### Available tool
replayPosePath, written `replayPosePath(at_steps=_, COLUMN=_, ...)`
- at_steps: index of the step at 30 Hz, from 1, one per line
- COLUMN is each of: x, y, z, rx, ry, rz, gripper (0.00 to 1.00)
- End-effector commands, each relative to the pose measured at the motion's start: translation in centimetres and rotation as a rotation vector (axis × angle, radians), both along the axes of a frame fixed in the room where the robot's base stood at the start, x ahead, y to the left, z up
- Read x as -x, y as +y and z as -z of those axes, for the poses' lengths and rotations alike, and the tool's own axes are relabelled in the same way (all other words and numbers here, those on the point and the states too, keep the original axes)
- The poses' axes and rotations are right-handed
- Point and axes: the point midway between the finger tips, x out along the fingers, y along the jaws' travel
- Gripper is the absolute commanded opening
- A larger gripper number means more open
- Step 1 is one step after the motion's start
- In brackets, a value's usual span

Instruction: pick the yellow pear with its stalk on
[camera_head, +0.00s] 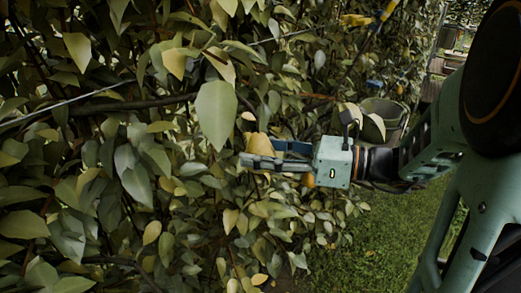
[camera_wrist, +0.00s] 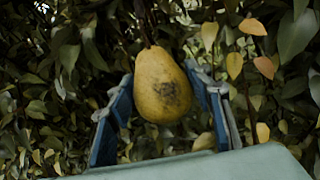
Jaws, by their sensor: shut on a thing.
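The yellow pear (camera_wrist: 162,85) hangs upright among the leaves in the wrist view, with a dark blotch on its lower front. Its narrow top meets a thin dark stalk, whose upper end is lost in the foliage. My gripper (camera_wrist: 160,78) is shut on the pear, with one blue-lined finger on each side of it. In the head view the gripper (camera_head: 262,153) reaches left into the foliage, and part of the yellow pear (camera_head: 258,143) shows between the fingers.
Dense leaves and thin branches surround the gripper. A large pale leaf (camera_head: 215,113) hangs just left of the fingers. A grey bucket (camera_head: 391,119) stands behind my wrist. Open grass (camera_head: 365,245) lies at lower right. A small yellow thing (camera_head: 308,180) shows below the gripper.

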Motion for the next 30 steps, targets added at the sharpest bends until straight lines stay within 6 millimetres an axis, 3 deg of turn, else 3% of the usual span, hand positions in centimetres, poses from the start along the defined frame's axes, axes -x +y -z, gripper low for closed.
replayPosePath(at_steps=30, x=0.92, y=-0.25, z=-0.37, rx=0.037, ry=0.133, rz=0.000, gripper=0.17)
